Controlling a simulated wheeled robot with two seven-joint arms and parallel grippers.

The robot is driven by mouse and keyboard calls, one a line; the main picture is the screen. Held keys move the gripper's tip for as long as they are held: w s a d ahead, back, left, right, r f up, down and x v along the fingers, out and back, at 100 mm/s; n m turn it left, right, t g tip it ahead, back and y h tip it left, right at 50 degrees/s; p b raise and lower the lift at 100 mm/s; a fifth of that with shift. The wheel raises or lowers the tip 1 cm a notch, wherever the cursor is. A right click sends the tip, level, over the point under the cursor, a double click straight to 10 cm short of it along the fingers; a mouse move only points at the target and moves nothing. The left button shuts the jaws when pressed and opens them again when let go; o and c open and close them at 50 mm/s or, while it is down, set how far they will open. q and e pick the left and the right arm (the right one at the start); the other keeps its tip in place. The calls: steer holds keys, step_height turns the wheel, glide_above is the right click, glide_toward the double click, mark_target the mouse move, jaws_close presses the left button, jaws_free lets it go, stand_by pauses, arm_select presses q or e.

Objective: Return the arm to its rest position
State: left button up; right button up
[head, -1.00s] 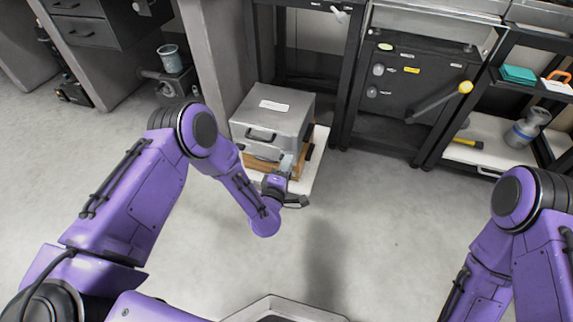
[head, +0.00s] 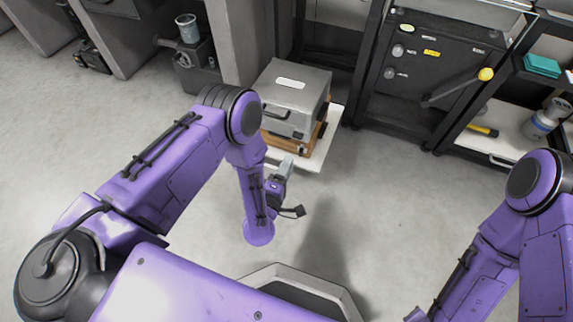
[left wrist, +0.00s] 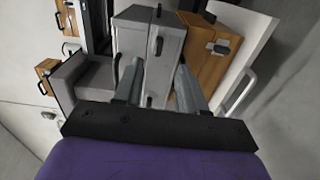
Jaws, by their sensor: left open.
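My left arm reaches down in the middle of the head view, with its forearm hanging near-vertical. Its gripper (head: 283,168) is at the front edge of a low white platform (head: 325,148), in front of a grey case (head: 296,82). In the left wrist view the gripper (left wrist: 157,75) is open, its two grey fingers spread with nothing held between them. The grey case (left wrist: 150,35) shows beyond the fingers. Whether the fingers touch anything is hard to tell. My right arm shows at the right of the head view; its gripper is out of view.
The case rests on a wooden piece (head: 318,134) on the platform. A dark shelf rack (head: 500,75) and a black panel cabinet (head: 430,60) stand behind. A bluish cup (head: 188,28) is at the back left. The floor around my arm is clear.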

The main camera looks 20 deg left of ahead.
arm_select(q)
steer(key=shift+s, duration=0.1)
stand_by(0.4)
steer(key=s+a+f+m+g+y, duration=0.1)
steer(key=s+a+f+m+g, duration=0.3)
steer(key=s, duration=0.5)
steer(key=s+a+f+m+g+y, duration=0.25)
steer(key=s+a+g, duration=0.35)
steer(key=s, duration=0.3)
steer(key=s+a+f+m+g+y, duration=0.15)
steer(key=s+a+m+g, duration=0.3)
steer(key=s, duration=0.45)
step_height(320, 180, up, 33)
steer(key=w+h+p, duration=0.1)
steer(key=p, duration=3.2)
steer(key=shift+f, duration=0.15)
steer(key=shift+d, duration=0.1)
steer(key=shift+c, duration=0.3)
